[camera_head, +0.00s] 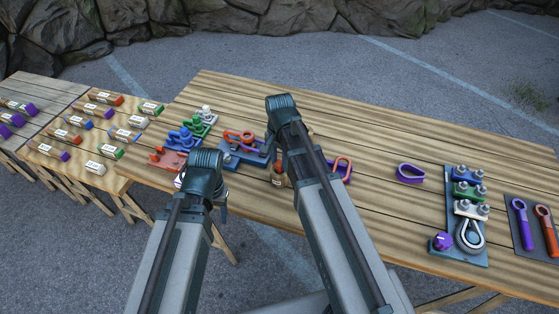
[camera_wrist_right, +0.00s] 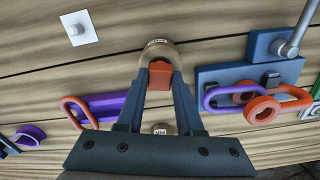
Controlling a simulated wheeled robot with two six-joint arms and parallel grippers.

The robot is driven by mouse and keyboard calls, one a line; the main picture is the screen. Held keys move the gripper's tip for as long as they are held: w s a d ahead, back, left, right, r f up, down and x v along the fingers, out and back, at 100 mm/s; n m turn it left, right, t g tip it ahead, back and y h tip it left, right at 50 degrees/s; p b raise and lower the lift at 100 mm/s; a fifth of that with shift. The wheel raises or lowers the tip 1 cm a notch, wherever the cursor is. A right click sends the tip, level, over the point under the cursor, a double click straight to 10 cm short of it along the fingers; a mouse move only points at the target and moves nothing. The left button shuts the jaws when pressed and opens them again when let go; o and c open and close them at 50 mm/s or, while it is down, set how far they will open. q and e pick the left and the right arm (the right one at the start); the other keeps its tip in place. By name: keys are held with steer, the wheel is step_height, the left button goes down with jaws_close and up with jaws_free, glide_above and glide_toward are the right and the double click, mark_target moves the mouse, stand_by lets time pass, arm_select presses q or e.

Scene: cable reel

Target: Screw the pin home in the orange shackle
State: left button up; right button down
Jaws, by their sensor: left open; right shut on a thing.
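My right gripper (camera_wrist_right: 160,80) is shut on a small orange piece (camera_wrist_right: 160,72). A tan, labelled round part shows just beyond it; I cannot tell whether they are one thing. In the head view my right wrist (camera_head: 282,104) hides its fingers. An orange shackle-like part (camera_wrist_right: 294,101) is on the blue fixture (camera_wrist_right: 216,76), beside an orange ring and a purple link. It also shows in the head view (camera_head: 238,136). The fixture lies to the right of the gripper in the wrist view, apart from it. My left gripper's fingers are mostly hidden below its wrist (camera_head: 205,160).
A purple block (camera_wrist_right: 107,104) with an orange loop lies left of the right gripper in the wrist view. Coloured fixtures (camera_head: 186,139) stand near my left wrist. A purple loop (camera_head: 410,173) and a blue board (camera_head: 455,200) lie on the right. The table's far middle is clear.

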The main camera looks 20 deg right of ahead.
steer(key=shift+r+p, duration=3.55)
steer(key=shift+r, duration=0.25)
arm_select(q)
step_height(320, 180, up, 8)
steer(key=shift+f, duration=0.25)
